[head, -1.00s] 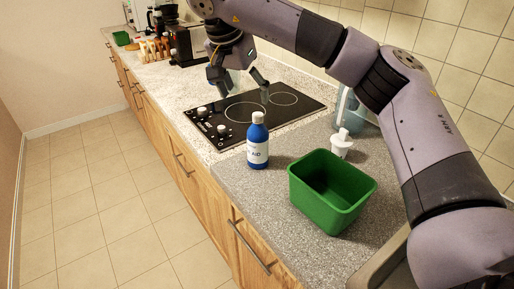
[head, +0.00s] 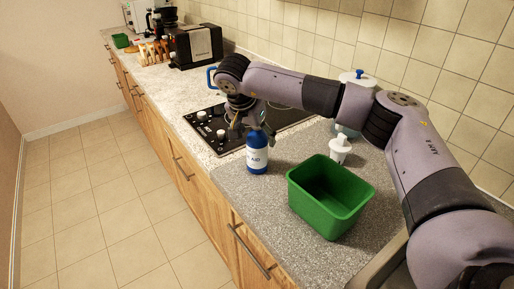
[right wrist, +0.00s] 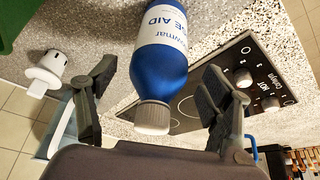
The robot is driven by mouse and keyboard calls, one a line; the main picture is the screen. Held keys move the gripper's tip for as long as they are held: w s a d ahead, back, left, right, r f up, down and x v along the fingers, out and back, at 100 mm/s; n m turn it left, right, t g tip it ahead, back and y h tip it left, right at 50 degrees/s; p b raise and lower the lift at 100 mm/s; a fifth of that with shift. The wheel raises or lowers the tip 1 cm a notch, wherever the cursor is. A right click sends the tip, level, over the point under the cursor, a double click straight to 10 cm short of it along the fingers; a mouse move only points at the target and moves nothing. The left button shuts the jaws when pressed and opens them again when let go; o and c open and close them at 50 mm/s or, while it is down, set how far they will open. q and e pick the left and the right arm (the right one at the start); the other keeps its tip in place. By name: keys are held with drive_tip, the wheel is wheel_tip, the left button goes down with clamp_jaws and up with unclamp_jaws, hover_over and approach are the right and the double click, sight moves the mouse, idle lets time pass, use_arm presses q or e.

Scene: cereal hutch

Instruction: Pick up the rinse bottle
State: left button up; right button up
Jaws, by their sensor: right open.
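The rinse bottle (head: 257,161) is blue with a white label and stands upright on the grey counter, left of the green bin. My right gripper (head: 248,124) is over its top, fingers pointing down. In the right wrist view the bottle (right wrist: 160,66) with its grey-white cap lies between the two fingers of the open gripper (right wrist: 158,82). Gaps show on both sides, so neither finger appears to touch it. In the head view the gripper hides the cap. My left gripper is not in view.
A green bin (head: 308,201) stands right of the bottle. A small white item (head: 340,152) and a jar with a blue-knobbed lid (head: 357,78) are behind it. The black cooktop (head: 209,130) lies beyond the bottle. The counter's front edge is close on the left.

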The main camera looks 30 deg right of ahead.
drive_tip(key=x, duration=0.3)
drive_tip(key=shift+s+f+p, duration=0.1)
drive_tip(key=shift+f+p, duration=0.25)
drive_tip(key=shift+f, duration=0.05)
drive_tip(key=shift+r, duration=0.1)
drive_tip(key=c, duration=1.6)
